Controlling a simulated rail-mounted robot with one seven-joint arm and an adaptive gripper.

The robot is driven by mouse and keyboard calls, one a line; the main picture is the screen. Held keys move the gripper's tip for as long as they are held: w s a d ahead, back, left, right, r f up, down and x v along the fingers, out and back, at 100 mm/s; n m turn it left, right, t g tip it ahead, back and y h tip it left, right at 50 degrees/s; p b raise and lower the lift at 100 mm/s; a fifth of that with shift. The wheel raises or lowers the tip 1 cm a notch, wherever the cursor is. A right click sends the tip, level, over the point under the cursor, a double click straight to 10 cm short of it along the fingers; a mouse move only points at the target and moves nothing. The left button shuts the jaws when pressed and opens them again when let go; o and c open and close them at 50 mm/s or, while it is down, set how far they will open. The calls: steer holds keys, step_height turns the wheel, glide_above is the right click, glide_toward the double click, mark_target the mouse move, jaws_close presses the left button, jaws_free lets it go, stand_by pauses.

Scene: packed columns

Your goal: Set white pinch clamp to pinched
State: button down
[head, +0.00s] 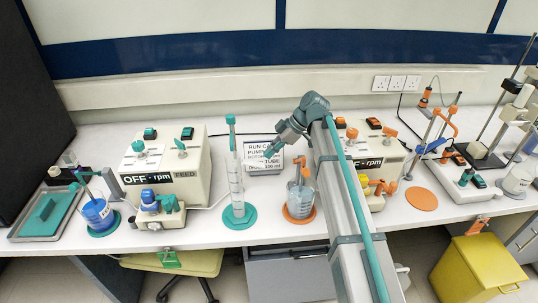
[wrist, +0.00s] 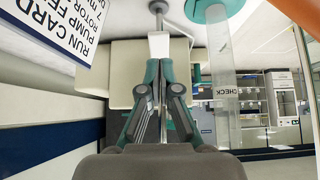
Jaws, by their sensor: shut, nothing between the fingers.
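I cannot pick out the white pinch clamp for certain in either view. In the wrist view a small plain white block (wrist: 159,46) shows just beyond my fingertips, below a grey rod end; I cannot tell whether it is the clamp or whether the fingers touch it. My gripper (head: 267,155) is above the middle of the bench in the head view, in front of the printed card (head: 262,158) and to the right of the tall cylinder (head: 235,175). In the wrist view my gripper (wrist: 159,75) has its fingers together with nothing between them.
A beige pump (head: 165,170) with an OFF display stands left of my gripper. A beaker (head: 300,197) on an orange disc stands near the front edge. My arm partly hides a second pump (head: 385,160). The right end holds stands. A yellow bin (head: 478,268) stands below.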

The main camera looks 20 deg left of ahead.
steer(key=w+d+r+b, duration=0.2)
steer(key=d+r, duration=0.4)
steer(key=d, duration=0.3)
steer(key=shift+w, duration=0.7)
steer(key=shift+r, duration=0.15)
